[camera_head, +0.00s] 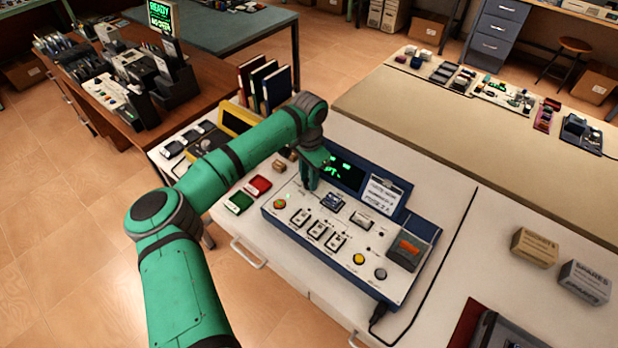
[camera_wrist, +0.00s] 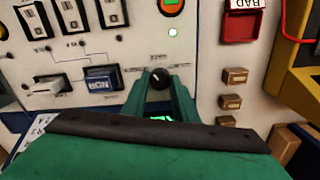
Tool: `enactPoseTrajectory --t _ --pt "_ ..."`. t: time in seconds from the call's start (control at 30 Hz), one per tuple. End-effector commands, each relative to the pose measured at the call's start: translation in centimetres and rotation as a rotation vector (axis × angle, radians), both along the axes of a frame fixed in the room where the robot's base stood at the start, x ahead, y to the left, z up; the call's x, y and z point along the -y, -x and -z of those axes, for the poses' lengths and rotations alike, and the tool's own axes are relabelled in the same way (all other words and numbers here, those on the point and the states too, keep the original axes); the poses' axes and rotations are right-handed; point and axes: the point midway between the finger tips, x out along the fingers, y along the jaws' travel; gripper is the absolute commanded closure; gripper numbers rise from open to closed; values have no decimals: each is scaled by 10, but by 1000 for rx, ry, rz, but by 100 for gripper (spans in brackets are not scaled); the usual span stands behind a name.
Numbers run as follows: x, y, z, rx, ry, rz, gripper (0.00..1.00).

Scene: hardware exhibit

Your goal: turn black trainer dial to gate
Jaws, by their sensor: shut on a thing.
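The trainer (camera_head: 345,235) is a pale control panel with a blue rim on the white bench, with a dark screen (camera_head: 342,172) showing green marks at its back. The black dial (camera_wrist: 159,79) sits on the panel between my green fingers in the wrist view, beside a blue block marked BGN (camera_wrist: 102,78). My gripper (camera_wrist: 160,84) is shut on the dial. In the head view my gripper (camera_head: 313,182) reaches down to the back left of the panel and hides the dial. The gate mark's lettering is too small to read.
A red tray (camera_head: 258,186) and a green tray (camera_head: 240,203) lie left of the trainer. Small tan blocks (camera_wrist: 232,90) stand close by. Two boxes (camera_head: 534,247) are at the right. A black cable (camera_head: 377,314) runs from the trainer's front corner.

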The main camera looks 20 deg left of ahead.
Motion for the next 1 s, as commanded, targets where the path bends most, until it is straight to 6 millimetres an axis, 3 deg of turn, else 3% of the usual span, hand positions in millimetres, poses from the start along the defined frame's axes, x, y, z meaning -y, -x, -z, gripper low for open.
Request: enactPoseTrajectory --t 0.7,1.0 --pt "0 -1 0 2 0 438 96" --pt "0 0 0 0 -1 530 96"
